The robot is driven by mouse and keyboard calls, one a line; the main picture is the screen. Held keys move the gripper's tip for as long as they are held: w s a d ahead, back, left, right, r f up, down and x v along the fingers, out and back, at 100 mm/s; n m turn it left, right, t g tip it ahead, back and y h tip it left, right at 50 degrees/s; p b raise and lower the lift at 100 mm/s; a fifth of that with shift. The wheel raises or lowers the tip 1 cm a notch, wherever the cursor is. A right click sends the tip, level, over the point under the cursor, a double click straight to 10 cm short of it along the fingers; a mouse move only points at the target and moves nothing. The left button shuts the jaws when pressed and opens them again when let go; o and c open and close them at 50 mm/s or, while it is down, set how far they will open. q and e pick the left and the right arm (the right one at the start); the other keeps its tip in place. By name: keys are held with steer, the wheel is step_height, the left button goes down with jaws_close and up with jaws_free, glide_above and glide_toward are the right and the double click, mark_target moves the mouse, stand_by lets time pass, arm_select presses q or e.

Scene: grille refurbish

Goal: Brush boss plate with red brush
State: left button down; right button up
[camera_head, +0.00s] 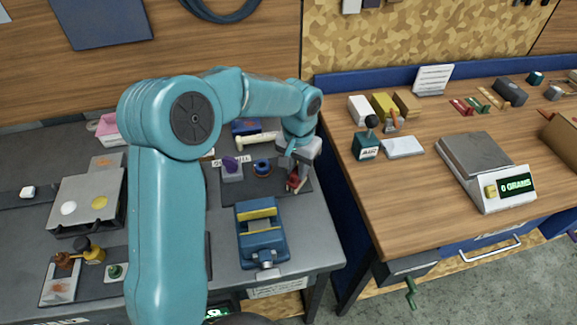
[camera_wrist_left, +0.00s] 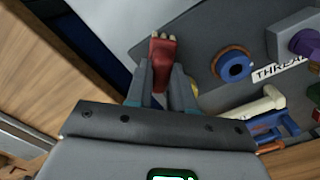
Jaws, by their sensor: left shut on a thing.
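My left gripper (camera_head: 296,165) reaches over the right end of a dark mat on the grey bench. It is shut on a small red brush (camera_head: 294,184), which points down between the fingers. I cannot tell for sure which piece is the boss plate. A plate with a rusty patch (camera_head: 60,287) lies at the front left, and another with a brownish patch (camera_head: 105,163) lies farther back. My right gripper is not in view.
A blue vise (camera_head: 262,240) stands in front of the mat (camera_head: 235,190). A purple-topped block (camera_head: 231,170) and a blue ring (camera_head: 262,166) sit on the mat. A scale (camera_head: 477,165) and several blocks stand on the right wooden bench, across a gap.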

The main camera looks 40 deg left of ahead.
arm_select(q)
steer(key=shift+w+d, duration=0.35)
steer(key=shift+w, duration=0.05)
steer(key=shift+s, duration=0.1)
steer(key=shift+r, duration=0.15)
steer(key=shift+r+p, duration=0.6)
steer(key=shift+p, duration=0.05)
steer(key=shift+r+p, duration=1.65)
steer(key=shift+r, duration=0.7)
step_height(320, 180, up, 3)
steer(key=shift+p, duration=1.1)
